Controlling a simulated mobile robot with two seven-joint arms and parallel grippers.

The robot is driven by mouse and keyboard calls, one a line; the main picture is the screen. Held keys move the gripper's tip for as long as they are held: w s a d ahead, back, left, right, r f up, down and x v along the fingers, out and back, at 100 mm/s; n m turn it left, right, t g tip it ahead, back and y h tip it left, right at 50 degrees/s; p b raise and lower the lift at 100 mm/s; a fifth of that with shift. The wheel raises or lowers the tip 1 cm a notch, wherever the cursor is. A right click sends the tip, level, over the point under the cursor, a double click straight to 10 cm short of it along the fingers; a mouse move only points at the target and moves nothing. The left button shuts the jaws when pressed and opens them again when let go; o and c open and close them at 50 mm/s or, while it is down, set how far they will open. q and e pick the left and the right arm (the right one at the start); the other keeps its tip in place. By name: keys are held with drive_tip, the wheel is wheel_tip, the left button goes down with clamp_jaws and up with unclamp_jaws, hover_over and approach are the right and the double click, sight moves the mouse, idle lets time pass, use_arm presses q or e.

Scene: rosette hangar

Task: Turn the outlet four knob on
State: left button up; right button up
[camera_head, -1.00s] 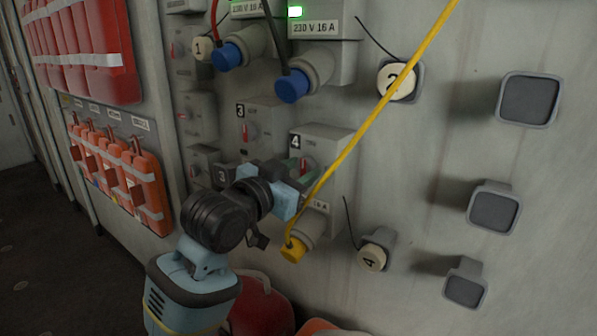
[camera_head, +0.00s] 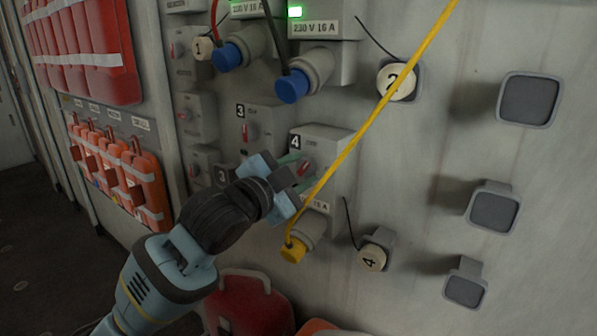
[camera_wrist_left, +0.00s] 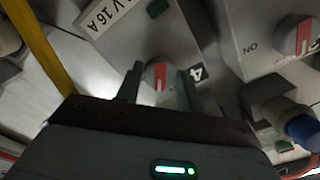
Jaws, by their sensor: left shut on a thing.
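The outlet four box (camera_head: 335,160), marked 4, is on the grey wall in the middle of the head view. Its red and grey knob (camera_head: 305,167) is on the front face, partly hidden by my gripper. My left gripper (camera_head: 299,172) is shut on the knob from the lower left, turned at a slant. In the left wrist view, the knob (camera_wrist_left: 158,76) sits between the two green fingers, with the 4 label to its right. A dark green lamp (camera_wrist_left: 157,8) on the box looks unlit. My right gripper is not in view.
A yellow cable (camera_head: 345,155) runs diagonally close by my gripper to the yellow plug (camera_head: 293,250) below box four. The outlet three box (camera_head: 258,130) is to its left. Blue plugs (camera_head: 292,87) hang above. A lit green lamp (camera_head: 295,12) shows at the top.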

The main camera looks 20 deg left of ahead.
use_arm(q)
drive_tip(key=m, duration=0.5)
drive_tip(key=shift+m, duration=0.3)
drive_tip(key=m, duration=0.5)
idle(0.4)
drive_tip(key=o, duration=1)
drive_tip(key=v, duration=0.8)
drive_tip(key=shift+r, duration=0.1)
drive_tip(key=shift+w, duration=0.1)
